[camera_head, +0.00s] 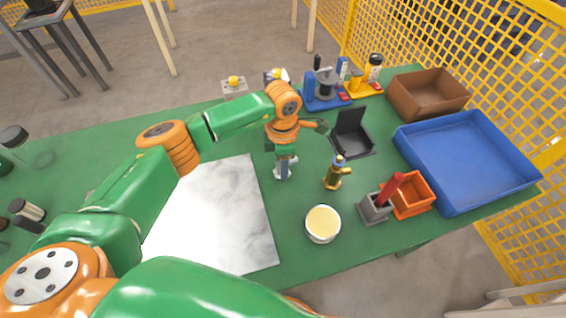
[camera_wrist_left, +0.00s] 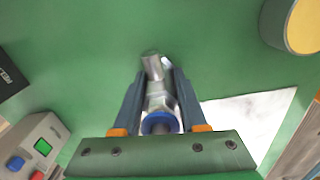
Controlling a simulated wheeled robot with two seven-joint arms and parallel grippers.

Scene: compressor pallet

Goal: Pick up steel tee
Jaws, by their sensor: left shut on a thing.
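My left gripper (camera_head: 285,172) points down over the green table, right of the pale marble-like sheet. In the left wrist view its two fingers (camera_wrist_left: 158,98) are shut on the steel tee (camera_wrist_left: 154,68), a shiny silver fitting with a blue ring at its near end. In the head view the tee is mostly hidden by the fingers. I cannot tell whether it touches the table. My right gripper is not in view.
A brass fitting (camera_head: 334,178) stands right of the gripper, and a round cream-topped tub (camera_head: 322,223) in front. Further right are a grey holder (camera_head: 374,209), an orange bin (camera_head: 411,195), a blue tray (camera_head: 530,178) and a brown box (camera_head: 430,101). A black stand (camera_head: 351,138) is behind.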

